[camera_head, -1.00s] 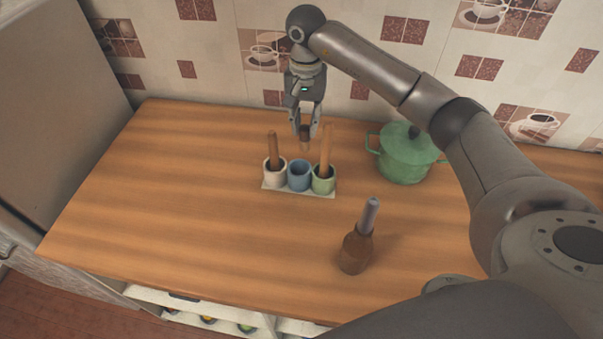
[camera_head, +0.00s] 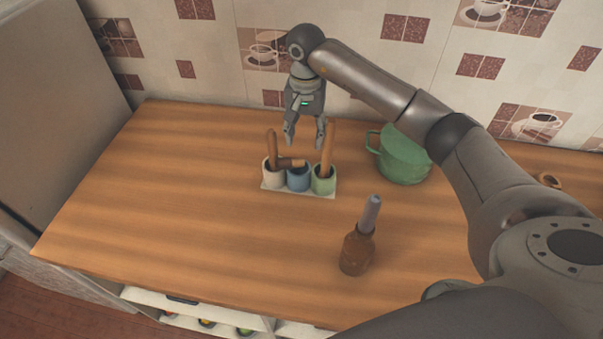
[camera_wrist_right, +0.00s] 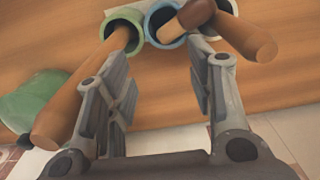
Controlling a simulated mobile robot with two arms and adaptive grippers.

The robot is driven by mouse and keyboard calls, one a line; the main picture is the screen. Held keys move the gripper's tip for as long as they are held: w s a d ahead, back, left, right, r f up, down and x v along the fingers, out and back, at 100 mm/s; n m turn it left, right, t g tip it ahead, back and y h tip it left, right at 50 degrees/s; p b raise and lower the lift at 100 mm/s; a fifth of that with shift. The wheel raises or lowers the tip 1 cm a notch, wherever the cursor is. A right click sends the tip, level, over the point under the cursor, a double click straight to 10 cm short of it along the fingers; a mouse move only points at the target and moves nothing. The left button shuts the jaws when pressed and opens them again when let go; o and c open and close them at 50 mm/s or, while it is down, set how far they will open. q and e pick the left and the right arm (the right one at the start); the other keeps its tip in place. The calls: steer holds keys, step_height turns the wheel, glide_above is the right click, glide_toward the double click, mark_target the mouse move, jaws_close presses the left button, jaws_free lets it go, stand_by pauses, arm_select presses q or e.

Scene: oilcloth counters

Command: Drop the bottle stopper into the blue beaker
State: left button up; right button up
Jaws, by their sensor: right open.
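The bottle stopper (camera_head: 292,162), brown with a paler end, lies nearly sideways at the mouth of the blue beaker (camera_head: 299,182). In the right wrist view, the stopper's (camera_wrist_right: 174,28) pale end overlaps the blue beaker's opening (camera_wrist_right: 150,36) and its dark end points toward the white beaker. I cannot tell whether it rests on the rim or is still falling. My right gripper (camera_head: 305,144) is open and empty just above and behind the beakers; its spread fingers also show in the right wrist view (camera_wrist_right: 162,75). My left gripper is not in view.
The blue beaker stands between a white beaker (camera_head: 272,178) and a green beaker (camera_head: 323,186), each holding a tall wooden stick. A green pot (camera_head: 404,160) stands to the right, a brown bottle (camera_head: 356,254) in front. The counter's left side (camera_head: 150,200) is clear.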

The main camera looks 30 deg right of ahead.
step_height(320, 180, up, 12)
stand_by(0.6)
steer(key=shift+f, duration=0.1)
stand_by(0.4)
